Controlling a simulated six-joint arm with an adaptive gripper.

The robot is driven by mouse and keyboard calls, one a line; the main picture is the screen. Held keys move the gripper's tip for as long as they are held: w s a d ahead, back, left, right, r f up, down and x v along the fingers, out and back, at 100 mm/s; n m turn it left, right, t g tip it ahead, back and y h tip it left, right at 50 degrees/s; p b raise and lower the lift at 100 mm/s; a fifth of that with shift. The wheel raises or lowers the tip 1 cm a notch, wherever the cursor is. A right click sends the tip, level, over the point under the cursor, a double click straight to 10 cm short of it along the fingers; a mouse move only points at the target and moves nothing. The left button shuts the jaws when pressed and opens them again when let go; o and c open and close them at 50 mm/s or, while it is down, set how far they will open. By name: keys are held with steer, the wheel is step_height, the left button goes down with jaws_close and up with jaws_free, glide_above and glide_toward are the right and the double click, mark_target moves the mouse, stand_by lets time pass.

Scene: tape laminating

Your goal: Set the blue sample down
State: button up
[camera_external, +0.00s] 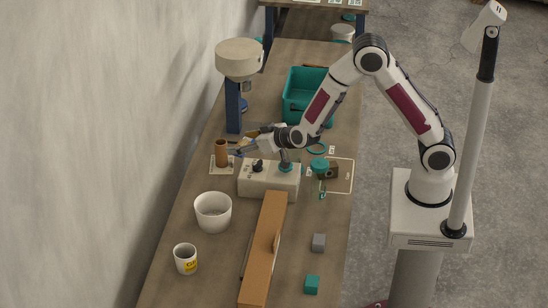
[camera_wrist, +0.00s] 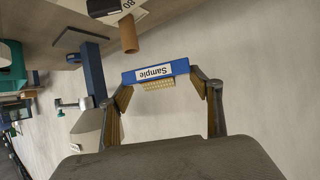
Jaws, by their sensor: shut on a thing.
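The blue sample (camera_wrist: 181,67), a bar with a white "Sample" label, spans between the two fingers of my gripper (camera_wrist: 163,82) in the wrist view. My gripper is shut on it and appears to hold it raised. In the external view my gripper (camera_external: 243,145) is above the left part of the table, just right of an upright brown cylinder (camera_external: 221,150). The sample is small and hard to make out there. The cylinder also shows beyond the sample in the wrist view (camera_wrist: 128,34).
A blue post (camera_external: 233,108) with a beige head stands behind my gripper. A white box with a black knob (camera_external: 269,182) is in front. A teal bin (camera_external: 290,108), a white bowl (camera_external: 213,211), a cup (camera_external: 185,259) and a long brown block (camera_external: 262,255) crowd the table.

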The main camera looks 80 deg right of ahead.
steer(key=s+a+f+m+h, duration=0.1)
steer(key=s+a+m+h, duration=0.1)
steer(key=s+a, duration=0.4)
steer(key=m+g+h, duration=0.3)
steer(key=m+g, duration=0.1)
glide_above(325, 227)
step_height(325, 227, down, 8)
steer(key=shift+r, duration=0.15)
stand_by(0.6)
steer(key=shift+f, duration=2.9)
steer(key=shift+f, duration=0.1)
steer(key=shift+f, duration=2)
steer(key=shift+f, duration=0.1)
